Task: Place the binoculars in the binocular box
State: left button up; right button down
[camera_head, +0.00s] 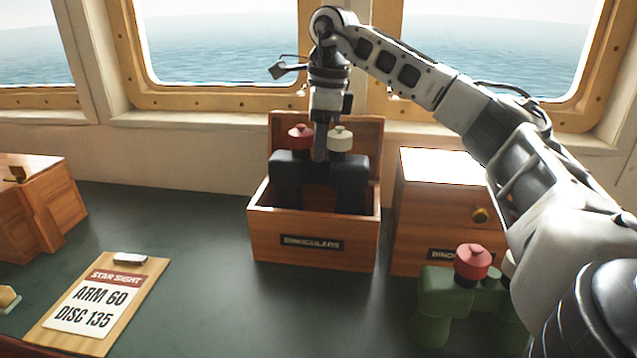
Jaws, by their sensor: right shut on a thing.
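The black binoculars (351,182) have one red cap and one cream cap on top. They stand upright at the open wooden binocular box (265,236), with their lower part behind its front wall, so I cannot see whether they touch the floor. The box's lid is raised at the back and its front label reads "BINOCULARS". My right gripper (320,152) points down between the two caps and is shut on the middle of the binoculars. My left gripper is not in view.
A second wooden box (415,238) with a brass knob stands closed to the right. Green binoculars (437,294) with a red cap stand in front of it, partly behind my right arm. A clipboard (148,285) lies at the left, near another wooden box (62,205).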

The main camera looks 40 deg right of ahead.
aim_at(318, 182)
jog(key=shift+f, duration=3.4)
jog(key=c, duration=1.2)
grip_release()
jog(key=shift+f, duration=0.1)
jog(key=shift+c, duration=0.2)
jog(key=r, duration=0.8)
jog(key=s+d+r, duration=0.1)
jog(key=r, duration=0.3)
